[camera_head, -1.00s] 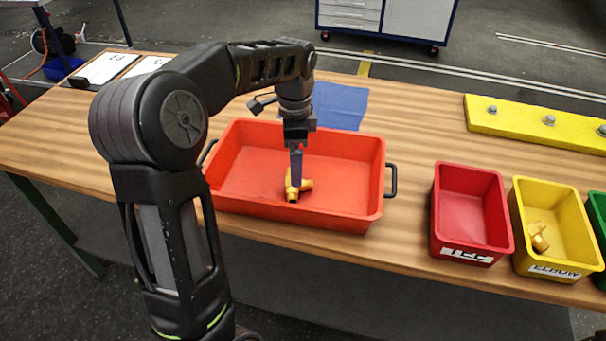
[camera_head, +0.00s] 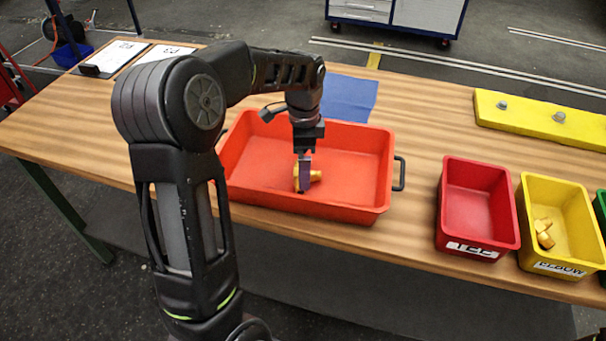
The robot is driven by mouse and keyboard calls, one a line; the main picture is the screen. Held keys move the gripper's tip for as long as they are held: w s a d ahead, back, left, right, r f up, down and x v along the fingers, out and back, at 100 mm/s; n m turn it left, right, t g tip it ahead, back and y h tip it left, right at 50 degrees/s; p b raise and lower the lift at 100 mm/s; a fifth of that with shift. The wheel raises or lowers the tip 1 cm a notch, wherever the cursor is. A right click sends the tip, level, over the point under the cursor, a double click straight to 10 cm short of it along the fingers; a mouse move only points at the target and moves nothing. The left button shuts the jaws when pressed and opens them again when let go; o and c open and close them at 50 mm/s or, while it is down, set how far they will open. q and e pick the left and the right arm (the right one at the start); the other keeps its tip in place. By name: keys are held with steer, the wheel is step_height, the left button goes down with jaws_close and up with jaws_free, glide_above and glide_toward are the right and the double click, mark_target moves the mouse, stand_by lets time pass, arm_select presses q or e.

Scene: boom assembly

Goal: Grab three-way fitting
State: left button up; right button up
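The three-way fitting (camera_head: 315,176) is a small brass-yellow piece in the orange-red tray (camera_head: 245,192), towards the tray's near wall. My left gripper (camera_head: 304,184) points straight down at it. A gripper finger covers part of the fitting, with yellow showing on both sides of it. Only one finger shows clearly, so I cannot tell whether the fingers are apart or closed on the fitting. My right gripper is not in view.
To the right stand a red bin labelled TEE (camera_head: 479,208), which looks empty, and a yellow ELBOW bin (camera_head: 566,198) holding a brass piece. A yellow bar with bolts (camera_head: 535,118) lies behind them. The tray walls surround my gripper.

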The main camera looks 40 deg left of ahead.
mark_target(315, 175)
arm_select(q)
step_height(315, 175, down, 4)
steer(key=shift+r+p, duration=0.1)
steer(key=shift+p, duration=0.25)
steer(key=shift+c, duration=0.2)
steer(key=c, duration=1.3)
